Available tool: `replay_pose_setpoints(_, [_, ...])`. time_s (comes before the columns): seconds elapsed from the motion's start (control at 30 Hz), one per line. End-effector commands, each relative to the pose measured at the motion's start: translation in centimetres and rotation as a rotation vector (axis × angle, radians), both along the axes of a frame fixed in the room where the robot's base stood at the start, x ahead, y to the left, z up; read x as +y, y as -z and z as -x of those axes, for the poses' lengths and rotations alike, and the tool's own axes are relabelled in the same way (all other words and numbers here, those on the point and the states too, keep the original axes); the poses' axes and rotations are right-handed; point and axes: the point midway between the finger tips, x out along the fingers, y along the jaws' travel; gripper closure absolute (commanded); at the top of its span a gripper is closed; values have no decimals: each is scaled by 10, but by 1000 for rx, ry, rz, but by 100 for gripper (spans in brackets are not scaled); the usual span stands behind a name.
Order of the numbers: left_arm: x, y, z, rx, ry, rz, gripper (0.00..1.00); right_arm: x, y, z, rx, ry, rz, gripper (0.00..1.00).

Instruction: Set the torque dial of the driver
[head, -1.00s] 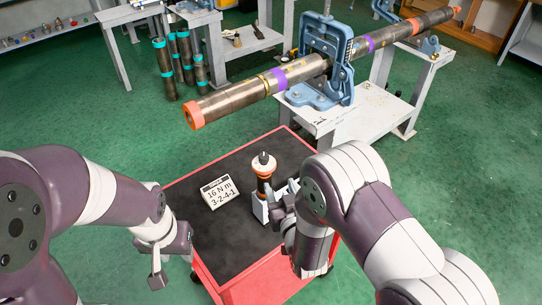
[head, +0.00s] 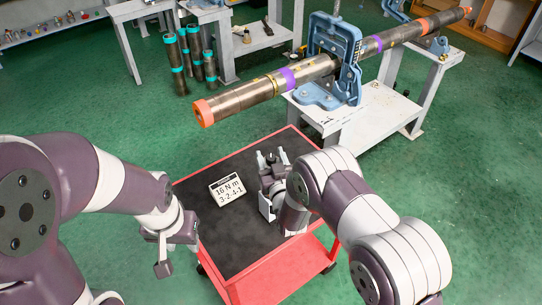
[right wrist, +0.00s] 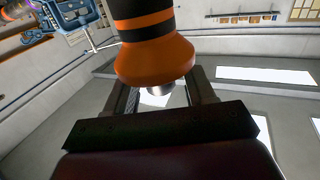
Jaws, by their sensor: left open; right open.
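The driver shows large in the right wrist view as an orange and black body (right wrist: 152,55) with a flared orange collar and a silver tip. In the head view my right gripper mostly hides it. My right gripper (head: 273,160) is open at the driver, its fingers pointing away from me. In the right wrist view its fingers (right wrist: 162,95) lie on both sides of the collar's lower end; contact cannot be told. The dial's marks are not readable. A white card (head: 227,189) reads "16 N m 3-2-4-1". My left gripper (head: 166,250) is open and empty, left of the cart.
The red cart (head: 285,272) has a black top, clear around the card. A white holder (head: 267,206) stands beside my right gripper. Behind the cart, a long pipe (head: 245,97) is clamped in a blue vise (head: 333,50) on a grey stand.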

Motion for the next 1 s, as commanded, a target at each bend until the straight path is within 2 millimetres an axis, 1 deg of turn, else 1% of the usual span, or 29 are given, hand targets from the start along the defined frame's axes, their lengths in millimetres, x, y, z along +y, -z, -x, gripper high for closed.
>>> replay_pose_setpoints(0.13, [0, 0, 0, 0, 0, 0, 57, 0, 0, 0, 0, 0, 0, 46])
replay_pose_setpoints(0.17, [0, 0, 0, 0, 0, 0, 57, 0, 0, 0, 0, 0, 0, 49])
replay_pose_setpoints(0.2, [0, 0, 0, 0, 0, 0, 57, 0, 0, 0, 0, 0, 0, 62])
replay_pose_setpoints(0.27, [0, 0, 0, 0, 0, 0, 57, 0, 0, 0, 0, 0, 0, 82])
replay_pose_setpoints(0.3, [0, 0, 0, 0, 0, 0, 57, 0, 0, 0, 0, 0, 0, 95])
replay_pose_setpoints(0.47, [0, 1, 0, 0, 0, 0, 57, 0, 0, 0, 0, 2, 0, 96])
replay_pose_setpoints(0.63, [0, 8, 0, 0, 0, 0, 57, 1, 2, 1, -1, 39, 0, 96])
replay_pose_setpoints(0.77, [0, 17, 0, 0, 0, 0, 57, 1, 3, 1, -3, 105, -2, 96])
replay_pose_setpoints(1.0, [0, 38, 0, 0, 0, 0, 57, 2, 5, 1, -2, 272, -3, 96])
